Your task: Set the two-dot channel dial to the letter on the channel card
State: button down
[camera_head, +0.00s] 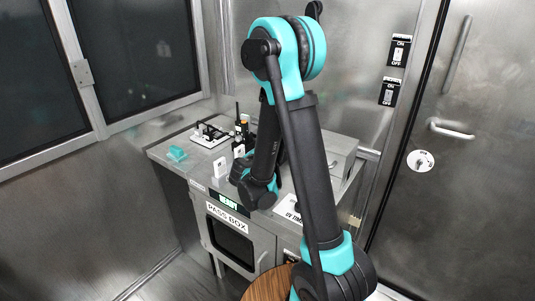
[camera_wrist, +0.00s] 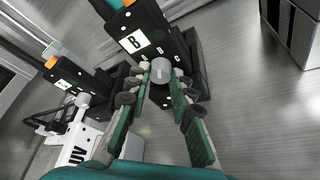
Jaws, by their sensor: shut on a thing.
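In the wrist view a black radio-like unit (camera_wrist: 150,28) bears a white label with the letter B. A round grey knob (camera_wrist: 161,71) on its near face sits between the green fingers of my gripper (camera_wrist: 161,78). My gripper is shut on this knob. A second black unit (camera_wrist: 80,80) with a label and a light knob (camera_wrist: 82,99) stands to the left. The dots and the knob's pointer are too small to read surely. In the head view the black units (camera_head: 242,127) stand on the bench, and my arm hides my gripper. I cannot tell which card is the channel card.
A white UV-marked piece (camera_wrist: 75,150) lies at lower left in the wrist view. A metal box (camera_head: 342,158) stands at the right. The PASS BOX (camera_head: 228,211) is below.

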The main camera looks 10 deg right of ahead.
jog(key=c, duration=1.3)
grip_release()
jog(key=shift+v, duration=4)
jog(key=shift+c, duration=0.3)
